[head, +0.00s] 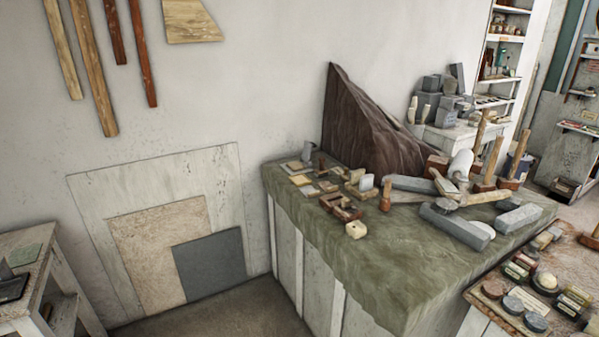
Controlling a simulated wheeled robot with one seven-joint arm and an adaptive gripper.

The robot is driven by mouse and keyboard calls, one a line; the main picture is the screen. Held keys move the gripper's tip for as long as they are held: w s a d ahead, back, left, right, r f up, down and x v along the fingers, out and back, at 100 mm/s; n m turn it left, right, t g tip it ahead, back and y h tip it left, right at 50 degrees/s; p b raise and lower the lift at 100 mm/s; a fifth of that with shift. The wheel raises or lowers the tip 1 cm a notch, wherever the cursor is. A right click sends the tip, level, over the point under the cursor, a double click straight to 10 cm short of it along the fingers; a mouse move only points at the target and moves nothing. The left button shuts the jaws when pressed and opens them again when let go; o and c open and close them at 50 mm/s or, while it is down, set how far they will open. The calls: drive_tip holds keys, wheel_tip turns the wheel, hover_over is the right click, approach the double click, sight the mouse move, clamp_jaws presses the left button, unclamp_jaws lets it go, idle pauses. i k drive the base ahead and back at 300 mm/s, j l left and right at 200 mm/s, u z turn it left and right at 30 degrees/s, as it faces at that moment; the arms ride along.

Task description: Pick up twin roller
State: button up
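My gripper is not in view. I cannot pick out a twin roller with certainty at this size. A bench draped with a green cloth (395,265) carries crowded tools. Near its left front lies a brown wooden frame-like piece (341,209), with a small pale wooden block (356,230) in front of it. Behind the frame-like piece is a wooden tool with a pale grey part (365,183). I cannot tell whether any of these is the roller.
Grey stone bars (456,227) and upright wooden mallets (493,160) crowd the bench's right side. A dark brown rock-like slab (365,130) rises behind. A lower table (485,296) with jars and discs stands front right. Panels (208,265) lean on the wall; bare floor (235,312) lies before them.

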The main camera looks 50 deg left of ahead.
sight(322, 171)
drive_tip(key=i+j+u, duration=0.15)
drive_tip(key=j+u, duration=0.15)
drive_tip(key=i+j+u, duration=0.2)
drive_tip(key=j+u, duration=0.15)
drive_tip(key=j, duration=0.15)
drive_tip(key=i+j+u, duration=0.3)
drive_tip(key=i+j, duration=0.5)
drive_tip(key=j, duration=0.15)
drive_tip(key=i+j+u, duration=0.15)
drive_tip(key=i+j, duration=0.35)
drive_tip(key=j, duration=0.1)
